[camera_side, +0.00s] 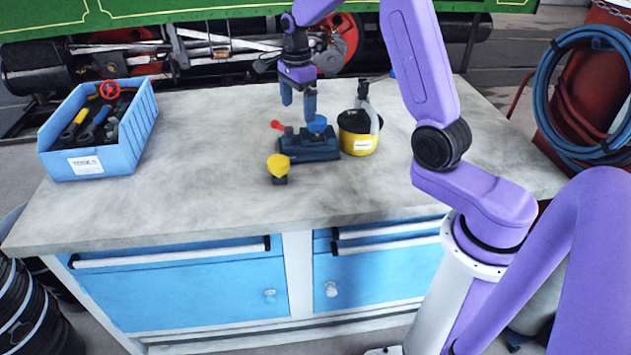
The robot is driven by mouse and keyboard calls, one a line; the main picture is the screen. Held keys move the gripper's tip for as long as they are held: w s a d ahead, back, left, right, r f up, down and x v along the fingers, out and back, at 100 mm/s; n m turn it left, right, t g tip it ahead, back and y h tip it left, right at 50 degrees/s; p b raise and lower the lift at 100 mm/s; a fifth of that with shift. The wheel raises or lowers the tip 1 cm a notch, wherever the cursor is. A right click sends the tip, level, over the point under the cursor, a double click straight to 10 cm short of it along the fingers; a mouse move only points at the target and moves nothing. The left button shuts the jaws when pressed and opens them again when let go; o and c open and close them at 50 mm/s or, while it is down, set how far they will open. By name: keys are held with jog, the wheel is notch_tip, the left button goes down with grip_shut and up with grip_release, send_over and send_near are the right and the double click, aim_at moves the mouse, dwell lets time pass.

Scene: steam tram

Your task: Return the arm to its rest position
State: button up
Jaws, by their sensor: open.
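My gripper (299,104) hangs from my purple arm over the middle of the workbench, fingers pointing down. Its two blue fingers are apart with nothing seen between them. Below it stands a dark blue block-like fixture (308,148) with a red-knobbed lever (278,125) on its left and a blue round knob (317,124) on top. The fingertips are just above or behind the fixture; I cannot tell whether they touch it.
A yellow-topped piece (279,166) stands in front of the fixture. A yellow pot (357,134) with a dark top stands to its right. A blue crate (87,160) of tools is at the left. The workbench (190,190) is clear at front left. A green locomotive (150,12) is behind.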

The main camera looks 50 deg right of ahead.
jog(key=s+a+r+n, duration=0.4)
jog(key=s+a+n, duration=0.9)
jog(key=a+n, duration=0.3)
jog(key=s+n, duration=1.8)
jog(key=s, duration=0.3)
jog(key=shift+s+d, duration=0.25)
jog(key=shift+d, duration=0.1)
